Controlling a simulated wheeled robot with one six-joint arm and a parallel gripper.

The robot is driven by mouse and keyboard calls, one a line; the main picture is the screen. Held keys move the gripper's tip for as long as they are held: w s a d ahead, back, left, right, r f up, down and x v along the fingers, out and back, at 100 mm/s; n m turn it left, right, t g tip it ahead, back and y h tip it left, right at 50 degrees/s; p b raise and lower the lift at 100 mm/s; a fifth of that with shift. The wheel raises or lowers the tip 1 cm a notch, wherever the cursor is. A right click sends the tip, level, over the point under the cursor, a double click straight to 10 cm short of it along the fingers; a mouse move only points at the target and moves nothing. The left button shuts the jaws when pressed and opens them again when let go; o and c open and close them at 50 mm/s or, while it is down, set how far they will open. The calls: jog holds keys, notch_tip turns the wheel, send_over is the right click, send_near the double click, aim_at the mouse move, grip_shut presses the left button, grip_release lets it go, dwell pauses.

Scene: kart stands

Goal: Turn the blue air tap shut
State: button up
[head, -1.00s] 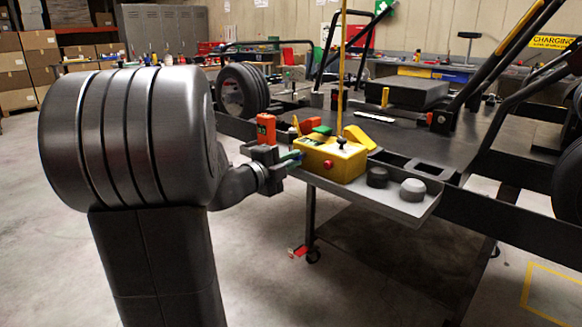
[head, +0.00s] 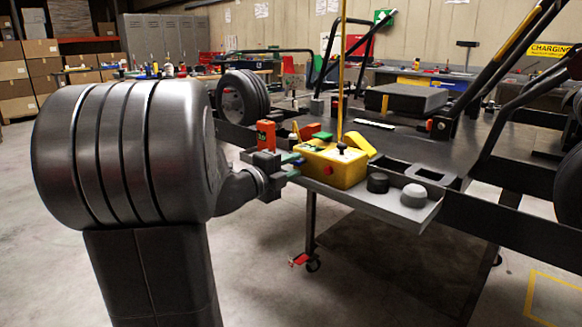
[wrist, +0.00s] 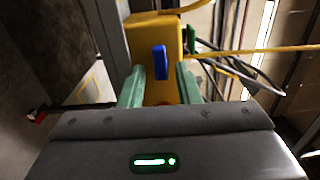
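The blue air tap (wrist: 160,62) is a small upright lever on the face of a yellow box (wrist: 172,35) in the wrist view. My gripper (wrist: 160,72) is open, with one green finger on each side of the tap and a gap to it on both sides. I cannot tell how deep the fingers reach past the lever.
A red button (head: 328,170) is on the box, with a black-knobbed lever (head: 342,149) on top. A dark and a grey round knob (head: 414,195) sit on the tray to the right. An orange item (head: 266,134) stands just behind my gripper.

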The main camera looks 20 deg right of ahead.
jog(key=p+v, duration=0.2)
jog(key=v, duration=1.2)
jog(key=shift+d+p, duration=0.1)
jog(key=shift+p, duration=0.2)
jog(key=b+x, duration=0.2)
jog(key=x, duration=1.2)
jog(key=shift+b, duration=0.3)
jog(key=shift+a, duration=0.2)
